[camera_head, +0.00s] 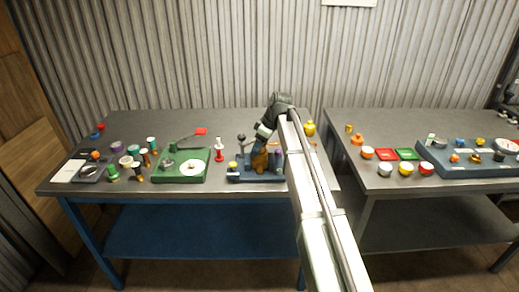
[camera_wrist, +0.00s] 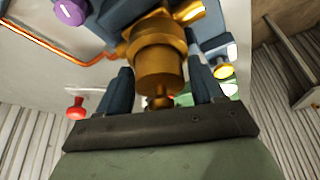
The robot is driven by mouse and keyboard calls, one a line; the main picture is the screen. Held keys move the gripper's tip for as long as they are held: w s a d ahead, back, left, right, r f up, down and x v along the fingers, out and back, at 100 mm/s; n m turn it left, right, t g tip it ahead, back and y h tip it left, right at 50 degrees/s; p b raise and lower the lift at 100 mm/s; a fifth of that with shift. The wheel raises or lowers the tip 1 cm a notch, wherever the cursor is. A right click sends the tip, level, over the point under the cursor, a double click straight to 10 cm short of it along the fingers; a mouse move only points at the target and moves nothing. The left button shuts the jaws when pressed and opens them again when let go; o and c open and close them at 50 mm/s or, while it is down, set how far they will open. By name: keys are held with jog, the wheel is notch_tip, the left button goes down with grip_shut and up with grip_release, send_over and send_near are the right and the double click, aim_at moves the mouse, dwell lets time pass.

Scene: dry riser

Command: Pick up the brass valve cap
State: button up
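A brass fitting (camera_head: 260,158) stands on a blue base (camera_head: 262,177) on the left bench. In the wrist view its round brass cap (camera_wrist: 160,68), with a small knob, lies between the two fingers of my gripper (camera_wrist: 162,82). One finger is on each side of the brass, and narrow gaps seem to show beside it, so the gripper looks open around it. In the head view my gripper (camera_head: 267,133) is at the brass fitting, and my arm hides part of the blue base. Whether a finger touches the cap is hard to tell.
A red and white piece (camera_head: 219,152) and a green base (camera_head: 180,168) stand left of the fitting. A purple knob (camera_wrist: 70,11) and a yellow knob (camera_wrist: 223,71) are close to the fingers. The right bench holds red and green trays (camera_head: 407,154) and several coloured pots.

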jog(key=c, duration=0.5)
jog(key=shift+o, duration=0.2)
jog(key=shift+r, duration=0.1)
